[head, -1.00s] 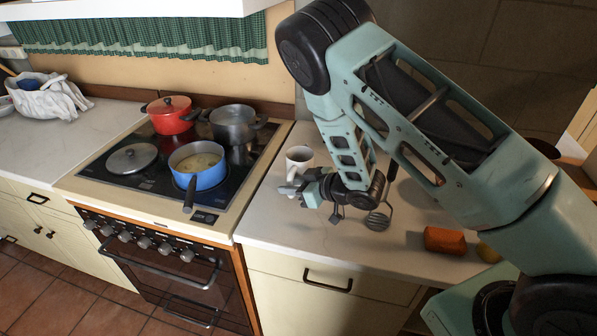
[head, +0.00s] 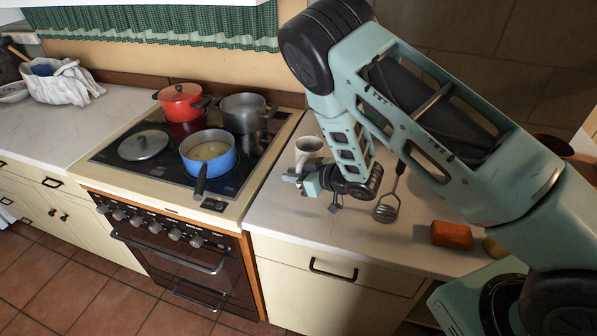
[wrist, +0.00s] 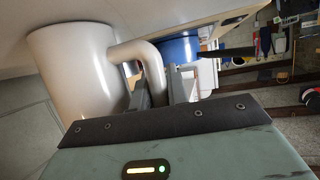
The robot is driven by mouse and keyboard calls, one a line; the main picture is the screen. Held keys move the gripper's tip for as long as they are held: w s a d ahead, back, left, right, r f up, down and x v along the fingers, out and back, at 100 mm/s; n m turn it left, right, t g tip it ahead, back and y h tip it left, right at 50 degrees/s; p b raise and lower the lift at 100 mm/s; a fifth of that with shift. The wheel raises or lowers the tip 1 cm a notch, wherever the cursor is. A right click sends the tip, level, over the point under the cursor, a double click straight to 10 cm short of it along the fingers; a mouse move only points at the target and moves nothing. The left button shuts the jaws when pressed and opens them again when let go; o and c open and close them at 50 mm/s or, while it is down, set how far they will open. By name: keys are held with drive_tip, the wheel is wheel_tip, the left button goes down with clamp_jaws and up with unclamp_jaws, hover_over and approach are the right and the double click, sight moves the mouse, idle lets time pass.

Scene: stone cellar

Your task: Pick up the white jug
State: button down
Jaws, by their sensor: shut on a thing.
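The white jug (head: 309,147) stands upright on the counter just right of the stove, partly hidden by my arm in the head view. In the wrist view the jug (wrist: 72,78) fills the left side, with its curved handle (wrist: 150,55) facing my fingers. My gripper (head: 292,178) is at the near side of the jug. In the wrist view my gripper (wrist: 162,88) is shut on the jug's handle. I cannot tell for sure whether the jug's base touches the counter.
A blue pot (head: 208,155), a red pot (head: 181,103) and a grey pot (head: 243,113) are on the stove (head: 160,190). A masher (head: 387,208) and an orange-brown block (head: 452,234) lie on the counter (head: 300,222). The counter front is clear.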

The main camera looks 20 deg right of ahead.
wheel_tip(320, 180, up, 10)
drive_tip(key=b, duration=0.2)
idle(0.4)
idle(0.6)
